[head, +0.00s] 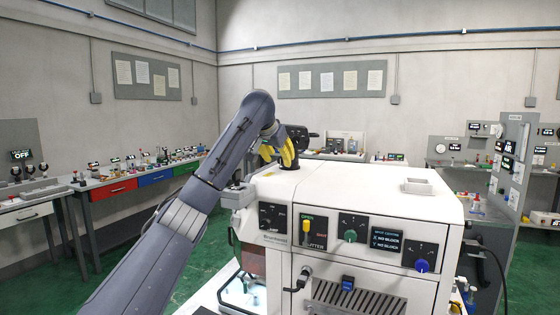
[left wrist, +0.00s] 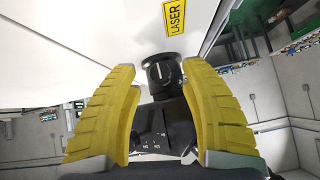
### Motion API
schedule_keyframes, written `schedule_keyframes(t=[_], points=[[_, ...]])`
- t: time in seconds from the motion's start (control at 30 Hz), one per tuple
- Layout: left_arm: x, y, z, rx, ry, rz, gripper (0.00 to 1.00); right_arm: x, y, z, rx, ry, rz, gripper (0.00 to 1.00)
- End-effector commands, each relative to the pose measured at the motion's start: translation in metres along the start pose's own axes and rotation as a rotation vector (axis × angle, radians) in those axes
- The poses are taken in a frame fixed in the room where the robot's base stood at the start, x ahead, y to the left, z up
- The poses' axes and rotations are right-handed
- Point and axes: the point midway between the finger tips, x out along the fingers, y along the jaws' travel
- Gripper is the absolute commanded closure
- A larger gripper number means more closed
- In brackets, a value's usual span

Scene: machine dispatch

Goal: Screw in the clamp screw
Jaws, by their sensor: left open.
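In the left wrist view, a round black knob (left wrist: 162,72) with a pale line across its face sits just beyond a white housing with a yellow LASER label (left wrist: 174,17); it looks like the clamp screw, but I cannot be sure. My left gripper (left wrist: 160,68) is open, its yellow fingers on either side of the knob, with visible gaps. Part of the knob's lower side runs into black parts, so its seat is hidden. In the head view, my left gripper (head: 277,154) is at the back left top edge of the white machine (head: 350,188); the knob cannot be made out there. My right gripper is not in view.
The machine's front has a yellow switch (head: 306,231), a green knob (head: 350,236) and a blue knob (head: 422,265). Benches line the walls, with drawers (head: 156,176) at left.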

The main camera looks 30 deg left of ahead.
Motion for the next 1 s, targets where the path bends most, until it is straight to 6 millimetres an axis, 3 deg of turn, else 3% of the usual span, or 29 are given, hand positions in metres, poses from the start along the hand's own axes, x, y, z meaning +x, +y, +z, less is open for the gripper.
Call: schedule_keyframes(t=[0.2, 0.6, 1.0], points=[[0.012, 0.000, 0.000, 0.000, 0.000, -0.001, 0.55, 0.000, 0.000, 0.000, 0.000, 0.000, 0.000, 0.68], [0.015, 0.000, 0.000, 0.002, 0.001, -0.001, 0.55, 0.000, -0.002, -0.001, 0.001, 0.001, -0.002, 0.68], [0.015, 0.000, 0.000, 0.001, 0.001, 0.000, 1.00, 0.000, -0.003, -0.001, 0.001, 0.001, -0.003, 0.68]])
